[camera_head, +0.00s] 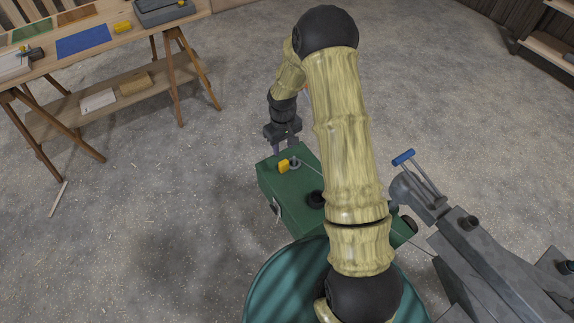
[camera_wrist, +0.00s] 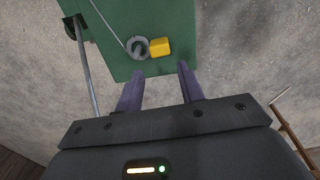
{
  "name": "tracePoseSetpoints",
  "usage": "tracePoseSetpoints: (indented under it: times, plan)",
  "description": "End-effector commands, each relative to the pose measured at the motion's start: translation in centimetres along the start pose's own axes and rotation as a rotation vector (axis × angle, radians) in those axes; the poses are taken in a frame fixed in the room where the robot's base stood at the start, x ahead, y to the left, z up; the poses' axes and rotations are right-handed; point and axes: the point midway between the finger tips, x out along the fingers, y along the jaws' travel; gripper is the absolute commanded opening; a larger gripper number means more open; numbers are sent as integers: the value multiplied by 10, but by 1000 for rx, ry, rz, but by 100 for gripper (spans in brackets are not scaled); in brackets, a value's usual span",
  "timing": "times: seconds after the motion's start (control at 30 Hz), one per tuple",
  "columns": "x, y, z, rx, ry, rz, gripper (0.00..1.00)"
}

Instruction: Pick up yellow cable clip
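A small yellow block, which looks like the yellow cable clip (camera_head: 283,166), lies on top of a green box (camera_head: 299,213) beside a small dark grey round part (camera_head: 295,163). In the wrist view the yellow clip (camera_wrist: 160,47) shows just beyond the fingertips, right of the grey ring-like part (camera_wrist: 138,47). My gripper (camera_head: 286,148) points down close to the clip, above the box's far end. In the wrist view my gripper (camera_wrist: 159,72) has its two fingers apart with nothing between them. I cannot tell the height of the fingertips above the box.
A thin rod (camera_wrist: 107,22) crosses the box top to the grey part. A grey machine with a blue-handled bar (camera_head: 403,157) stands to the right. A wooden table (camera_head: 110,42) at the back left holds another yellow piece (camera_head: 123,27) and coloured mats. The floor between is mostly clear.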

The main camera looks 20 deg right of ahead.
Motion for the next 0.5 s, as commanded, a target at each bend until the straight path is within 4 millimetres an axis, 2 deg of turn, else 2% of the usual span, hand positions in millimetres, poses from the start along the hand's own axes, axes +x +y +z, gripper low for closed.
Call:
tracePoseSetpoints:
  times: [0.1,0.23,0.5]
  plan:
    - [23,0,0,-1,-3,0,38]
    - [42,0,0,0,-1,-1,38]
    - [50,0,0,1,1,0,38]
